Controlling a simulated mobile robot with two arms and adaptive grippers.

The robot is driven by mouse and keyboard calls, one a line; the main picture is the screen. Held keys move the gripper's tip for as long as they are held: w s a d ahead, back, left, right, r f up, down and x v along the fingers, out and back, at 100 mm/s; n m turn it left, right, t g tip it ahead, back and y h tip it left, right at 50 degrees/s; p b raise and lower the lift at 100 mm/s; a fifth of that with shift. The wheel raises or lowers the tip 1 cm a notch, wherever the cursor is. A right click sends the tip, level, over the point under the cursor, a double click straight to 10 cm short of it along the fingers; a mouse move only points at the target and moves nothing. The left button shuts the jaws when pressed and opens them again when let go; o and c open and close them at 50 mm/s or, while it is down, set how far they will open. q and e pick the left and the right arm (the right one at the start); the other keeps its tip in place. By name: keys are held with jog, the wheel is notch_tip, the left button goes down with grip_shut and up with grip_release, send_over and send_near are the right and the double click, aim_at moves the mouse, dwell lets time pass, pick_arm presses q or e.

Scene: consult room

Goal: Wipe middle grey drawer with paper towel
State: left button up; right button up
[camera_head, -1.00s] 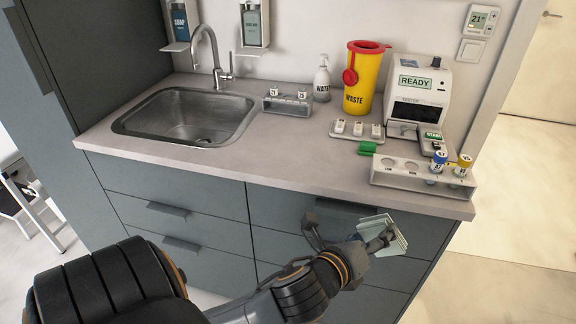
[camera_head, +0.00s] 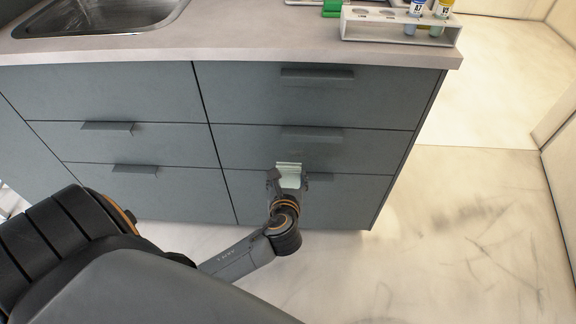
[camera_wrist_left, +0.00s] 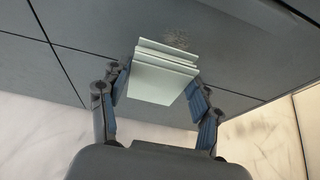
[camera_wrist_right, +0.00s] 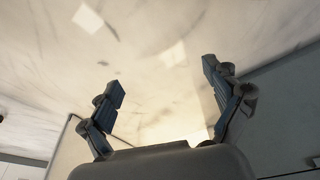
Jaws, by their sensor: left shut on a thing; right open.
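The middle grey drawer (camera_head: 362,150) is in the right column of the cabinet, shut, with a dark handle along its top. My left gripper (camera_head: 287,184) is shut on a folded pale green paper towel (camera_head: 289,172), in front of the seam between the middle and bottom drawers. In the left wrist view the towel (camera_wrist_left: 160,80) stands between the fingers, and a dark speckled smudge (camera_wrist_left: 178,41) shows on the grey front just beyond it. I cannot tell whether the towel touches the front. My right gripper (camera_wrist_right: 164,80) is open and empty in its wrist view; the head view does not show it.
The countertop (camera_head: 250,45) overhangs the drawers. A white rack (camera_head: 400,30) with tubes stands near its right front edge, and the sink (camera_head: 95,18) is at the left. Drawer handles stick out (camera_head: 318,75). The floor (camera_head: 470,240) to the right is clear.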

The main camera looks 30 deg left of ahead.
aim_at(288, 164)
pick_arm(q)
jog(key=shift+w+a, duration=0.3)
jog(key=shift+w, duration=0.15)
jog(key=w+a+b, duration=0.2)
jog(key=w, duration=0.1)
jog(key=shift+w+a, duration=0.2)
jog(key=shift+w, duration=0.3)
pick_arm(e)
jog(key=w+v, duration=0.2)
jog(key=v, duration=0.7)
jog(key=shift+w+r+t, duration=0.15)
jog(key=shift+r+t, duration=0.05)
jog(key=shift+t, duration=0.1)
pick_arm(q)
jog(key=shift+w, duration=0.1)
pick_arm(e)
jog(key=shift+w, duration=0.1)
pick_arm(q)
jog(key=shift+w+a, duration=0.15)
pick_arm(e)
jog(key=shift+f, duration=0.55)
pick_arm(q)
jog(key=shift+w, duration=0.1)
jog(key=shift+w+a, duration=0.15)
pick_arm(e)
jog(key=shift+w+f, duration=0.15)
jog(key=shift+w, duration=0.05)
